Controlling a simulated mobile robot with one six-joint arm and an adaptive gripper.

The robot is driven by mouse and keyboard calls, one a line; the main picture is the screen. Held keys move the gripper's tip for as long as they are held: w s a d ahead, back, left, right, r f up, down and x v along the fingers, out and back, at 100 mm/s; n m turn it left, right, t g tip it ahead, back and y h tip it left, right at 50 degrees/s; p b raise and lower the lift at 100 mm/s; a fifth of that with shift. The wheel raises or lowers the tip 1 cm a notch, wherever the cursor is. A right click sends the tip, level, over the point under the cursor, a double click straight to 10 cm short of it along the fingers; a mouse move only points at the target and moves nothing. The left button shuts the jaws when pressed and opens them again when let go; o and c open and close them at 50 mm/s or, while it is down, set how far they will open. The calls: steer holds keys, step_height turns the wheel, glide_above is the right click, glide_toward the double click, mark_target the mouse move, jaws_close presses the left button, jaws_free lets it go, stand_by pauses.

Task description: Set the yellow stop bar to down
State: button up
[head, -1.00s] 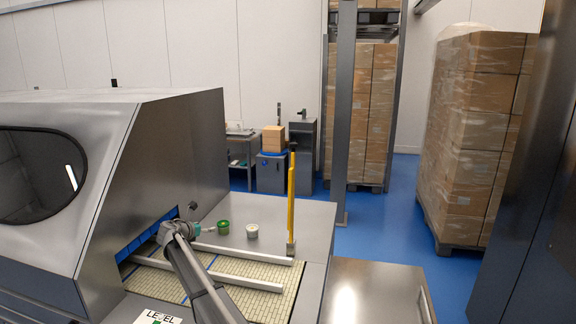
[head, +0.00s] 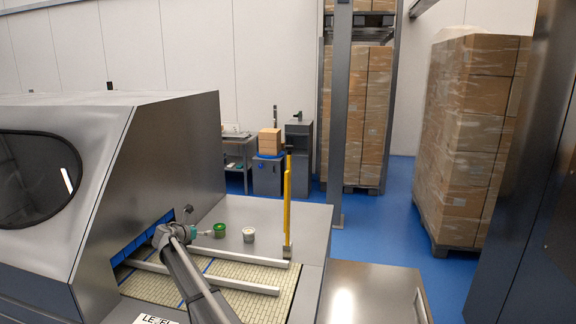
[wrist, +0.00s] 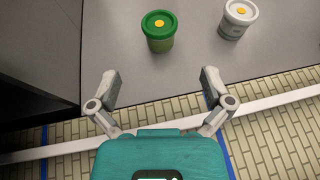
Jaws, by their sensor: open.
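The yellow stop bar (head: 287,204) stands upright, with a dark tip, at the right end of the conveyor by the far guide rail. My gripper (head: 207,233) is at the left of the conveyor, near the machine opening, well to the left of the bar. In the wrist view my gripper (wrist: 158,88) has its two fingers spread wide with nothing between them. The stop bar does not show in the wrist view.
A green tub (head: 220,230) and a white tub (head: 249,234) stand on the steel top beyond the rail; the green tub (wrist: 159,31) is just ahead of my fingers. Two pale rails (head: 240,256) cross the tiled belt (head: 245,297). The steel hood (head: 170,150) rises at left.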

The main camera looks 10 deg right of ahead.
steer(key=shift+c, duration=1)
steer(key=shift+s+d+r, duration=0.1)
steer(key=shift+d+r, duration=0.1)
steer(key=shift+r, duration=0.05)
steer(key=shift+c, duration=0.2)
steer(key=s+d+r+h+p, duration=0.1)
steer(key=s+d+r+p, duration=0.2)
steer(key=d+r+p, duration=0.25)
steer(key=s+d+r+m+t+h+p, duration=0.1)
steer(key=s+d+r+p, duration=0.1)
steer(key=d+r+p, duration=0.4)
steer(key=s+d+r+h+p, duration=0.1)
steer(key=s+d+r+p, duration=0.25)
steer(key=r, duration=0.35)
steer(key=m+h+p, duration=0.1)
steer(key=h+p, duration=0.1)
steer(key=p, duration=0.9)
glide_toward(287, 148)
steer(key=v, duration=0.2)
steer(key=shift+s+f+t, duration=0.25)
steer(key=shift+f+t, duration=0.05)
steer(key=shift+w, duration=0.1)
steer(key=x, duration=1.3)
steer(key=shift+w+d+r, duration=0.1)
steer(key=shift+w+d, duration=0.15)
steer(key=shift+c, duration=0.2)
jaws_close()
